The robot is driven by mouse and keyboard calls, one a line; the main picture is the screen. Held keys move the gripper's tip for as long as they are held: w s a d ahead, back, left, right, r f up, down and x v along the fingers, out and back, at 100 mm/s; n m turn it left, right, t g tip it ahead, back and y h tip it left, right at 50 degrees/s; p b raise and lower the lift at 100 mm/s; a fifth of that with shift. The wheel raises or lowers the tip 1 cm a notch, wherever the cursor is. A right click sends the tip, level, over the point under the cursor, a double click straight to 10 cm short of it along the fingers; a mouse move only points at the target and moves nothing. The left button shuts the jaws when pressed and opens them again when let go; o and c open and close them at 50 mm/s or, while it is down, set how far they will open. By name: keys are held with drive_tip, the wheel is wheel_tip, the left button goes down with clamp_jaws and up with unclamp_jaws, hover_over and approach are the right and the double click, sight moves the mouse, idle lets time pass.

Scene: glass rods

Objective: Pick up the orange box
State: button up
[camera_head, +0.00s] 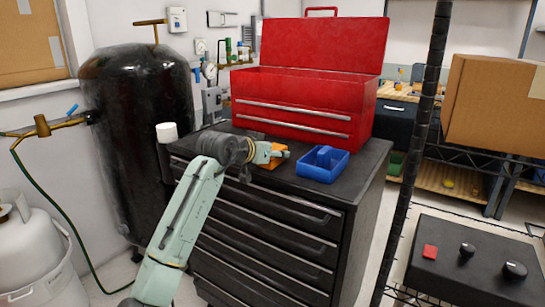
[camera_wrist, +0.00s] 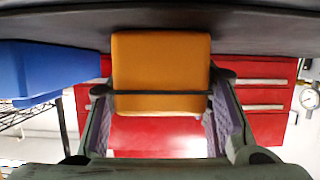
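The orange box (camera_wrist: 160,70) fills the upper middle of the wrist view, with a thin dark line across it. In the head view the orange box (camera_head: 273,160) is at the top of the black drawer cabinet (camera_head: 362,160), partly hidden by my gripper (camera_head: 266,152). In the wrist view my gripper (camera_wrist: 160,105) has its fingers spread wide, one on each side of the box. The fingertips lie close to the box's sides; I cannot tell whether they touch it.
A blue tray (camera_head: 320,164) sits close to the right of the box. A red open toolbox (camera_head: 300,108) stands behind it. A dark shelf post (camera_head: 415,150) rises at the right, and a black tank (camera_head: 140,130) stands at the left.

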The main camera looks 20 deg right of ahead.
drive_tip(key=c, duration=0.7)
drive_tip(key=shift+r, duration=0.1)
drive_tip(key=shift+c, duration=0.2)
